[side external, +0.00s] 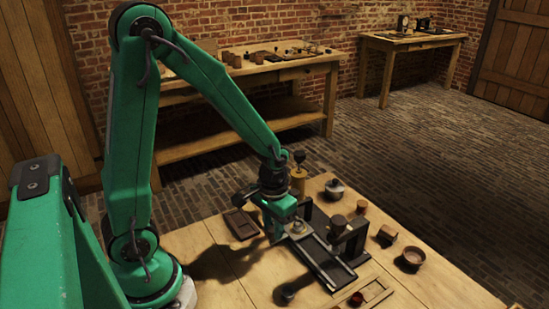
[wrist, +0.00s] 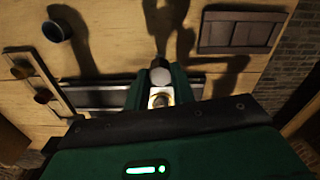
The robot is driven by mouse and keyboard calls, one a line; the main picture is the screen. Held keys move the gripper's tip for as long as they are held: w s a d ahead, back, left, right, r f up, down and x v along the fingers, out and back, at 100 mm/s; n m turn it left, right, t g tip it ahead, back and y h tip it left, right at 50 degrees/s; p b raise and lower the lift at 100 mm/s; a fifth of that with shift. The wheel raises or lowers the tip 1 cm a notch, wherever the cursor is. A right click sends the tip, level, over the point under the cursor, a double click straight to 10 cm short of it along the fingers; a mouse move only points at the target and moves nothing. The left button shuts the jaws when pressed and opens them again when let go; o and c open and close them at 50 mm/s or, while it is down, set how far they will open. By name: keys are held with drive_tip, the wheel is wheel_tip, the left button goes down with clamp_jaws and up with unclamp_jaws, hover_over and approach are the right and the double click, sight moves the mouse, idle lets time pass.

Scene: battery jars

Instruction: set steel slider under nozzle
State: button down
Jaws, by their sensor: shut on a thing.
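My gripper (side external: 294,224) is low over the far end of a dark rail (side external: 332,270) on the table. It is shut on a small pale metal piece, which I take to be the steel slider (side external: 298,229). In the wrist view a grey round knob and a brass-coloured ring of the slider (wrist: 160,99) show between the green fingers of my gripper (wrist: 160,82). The rail (wrist: 98,96) runs to the left there. A dark upright stand (side external: 349,232) rises beside the rail, to the right of my gripper. I cannot make out the nozzle itself clearly.
A shallow wooden tray (side external: 241,223) lies left of my gripper. A dark cup (side external: 285,294) and a wooden rack (side external: 362,299) with a red cup are at the near side. A bowl (side external: 411,258), a small cup (side external: 387,235) and a lidded jar (side external: 335,188) stand beyond the rail.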

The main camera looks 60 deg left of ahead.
drive_tip(key=shift+a, duration=1.55)
drive_tip(key=c, duration=1.2)
unclamp_jaws()
drive_tip(key=shift+o, duration=0.2)
drive_tip(key=shift+r, duration=0.15)
wheel_tip(320, 180, up, 8)
drive_tip(key=shift+f, duration=0.2)
drive_tip(key=shift+d+r, duration=0.1)
